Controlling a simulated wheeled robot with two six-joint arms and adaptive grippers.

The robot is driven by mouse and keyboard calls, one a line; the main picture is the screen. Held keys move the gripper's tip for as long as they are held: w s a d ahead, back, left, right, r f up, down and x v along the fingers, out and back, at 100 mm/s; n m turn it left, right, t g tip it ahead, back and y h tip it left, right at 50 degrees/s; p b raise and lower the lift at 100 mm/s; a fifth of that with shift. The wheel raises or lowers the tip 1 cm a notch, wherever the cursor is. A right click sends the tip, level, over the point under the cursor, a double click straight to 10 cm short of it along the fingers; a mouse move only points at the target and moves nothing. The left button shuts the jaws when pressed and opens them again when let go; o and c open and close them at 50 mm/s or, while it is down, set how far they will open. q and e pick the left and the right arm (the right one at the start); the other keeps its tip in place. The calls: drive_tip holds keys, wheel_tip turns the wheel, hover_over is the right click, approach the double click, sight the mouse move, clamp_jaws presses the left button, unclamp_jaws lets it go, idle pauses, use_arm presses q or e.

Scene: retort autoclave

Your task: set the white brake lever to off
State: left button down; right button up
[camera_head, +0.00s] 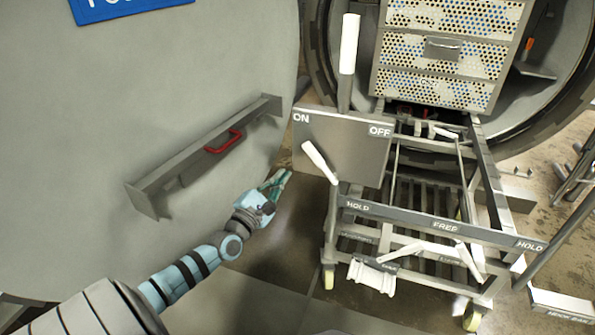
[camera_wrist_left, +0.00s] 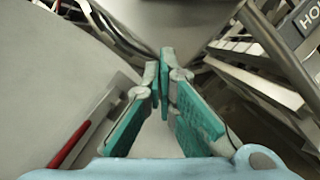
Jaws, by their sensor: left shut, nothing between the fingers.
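A grey plate (camera_head: 341,152) on the cart bears the labels ON at its left and OFF at its right. A white-handled lever (camera_head: 349,45) stands nearly upright behind the plate's top edge, between the two labels. A second white-handled lever (camera_head: 318,162) leans up and left in front of the plate, above the left HOLD label; I cannot tell which one is the brake lever. My left gripper (camera_head: 280,180) is shut and empty, left of and below the second lever, apart from it. Its teal fingers meet in the left wrist view (camera_wrist_left: 165,70). My right gripper is out of view.
The big grey door (camera_head: 140,100) with a rail and red handle (camera_head: 224,142) fills the left, close to my left arm. The cart's bar (camera_head: 440,226) reads HOLD, FREE, HOLD. A white pedal (camera_head: 371,277) sits low. Perforated trays (camera_head: 440,55) stand behind.

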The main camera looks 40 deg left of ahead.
sight(321, 163)
use_arm(q)
drive_tip(key=w+r+p, duration=0.1)
drive_tip(key=w+d+r, duration=0.1)
drive_tip(key=w, duration=0.1)
drive_tip(key=w+d+r+p, duration=0.1)
drive_tip(key=shift+w+d+p, duration=0.2)
drive_tip(key=shift+d+p, duration=0.05)
drive_tip(key=shift+p, duration=0.1)
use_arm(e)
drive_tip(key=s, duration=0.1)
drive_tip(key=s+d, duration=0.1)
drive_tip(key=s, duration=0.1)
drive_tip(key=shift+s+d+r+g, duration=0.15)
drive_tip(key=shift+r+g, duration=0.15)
